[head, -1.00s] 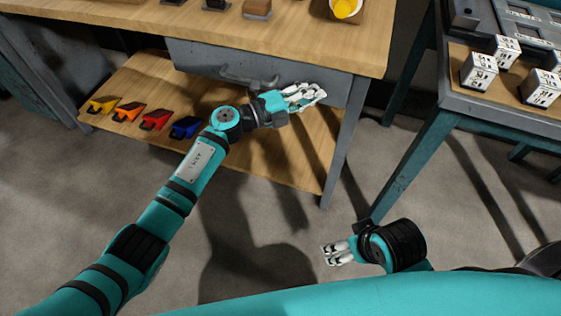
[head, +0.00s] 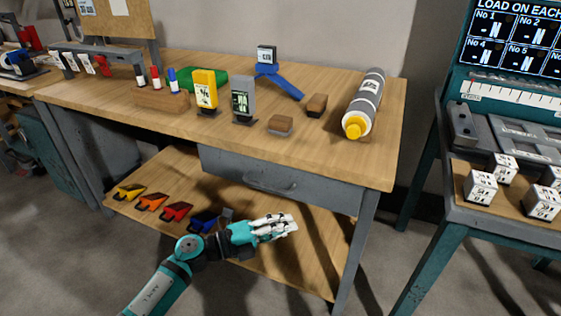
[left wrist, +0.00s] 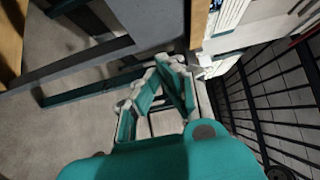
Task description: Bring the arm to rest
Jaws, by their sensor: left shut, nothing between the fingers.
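My left arm comes in from the bottom left of the head view. Its left gripper (head: 285,227) is shut and empty, with its white fingers together. It shows in front of the workbench's lower shelf and below the grey drawer. In the left wrist view the left gripper (left wrist: 170,72) has its teal and white fingers meeting at the tips, with nothing between them. The right gripper is out of the head view.
The workbench (head: 330,175) has a grey drawer (head: 270,183). Coloured scoop-like bins, one of them red (head: 176,212), lie on its lower shelf (head: 285,262). A grey roll (head: 367,93) with a yellow end lies on top. A side table at right holds white cubes (head: 481,187). Floor shows between them.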

